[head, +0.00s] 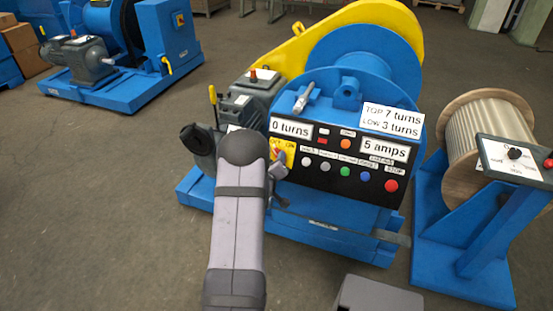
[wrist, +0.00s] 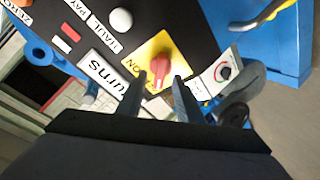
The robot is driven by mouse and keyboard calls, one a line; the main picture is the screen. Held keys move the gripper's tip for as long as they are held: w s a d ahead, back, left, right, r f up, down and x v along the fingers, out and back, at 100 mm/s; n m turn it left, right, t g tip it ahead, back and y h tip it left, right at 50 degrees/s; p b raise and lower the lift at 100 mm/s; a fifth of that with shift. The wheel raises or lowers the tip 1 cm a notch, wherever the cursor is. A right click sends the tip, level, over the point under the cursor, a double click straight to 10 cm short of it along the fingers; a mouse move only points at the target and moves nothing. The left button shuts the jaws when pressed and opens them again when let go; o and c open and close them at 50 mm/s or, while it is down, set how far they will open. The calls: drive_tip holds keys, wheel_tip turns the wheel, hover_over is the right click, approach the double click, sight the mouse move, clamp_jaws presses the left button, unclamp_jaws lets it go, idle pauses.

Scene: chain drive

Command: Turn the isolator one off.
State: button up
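The isolator is a red rotary handle (wrist: 160,78) on a yellow plate (wrist: 151,48) marked ON, at the edge of the black control panel. My gripper (wrist: 161,76) is open in the wrist view, with one fingertip on each side of the red handle. I cannot tell whether the fingers touch it.
The black panel (head: 322,168) carries several coloured buttons, including a red stop button (head: 391,185). A grey plate with a round knob (wrist: 222,73) sits beside the right finger. A cable reel (head: 487,140) and a control stand (head: 512,160) are at the right.

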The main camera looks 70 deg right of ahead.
drive_tip(key=shift+v, duration=2.3)
drive_tip(key=shift+w, duration=0.1)
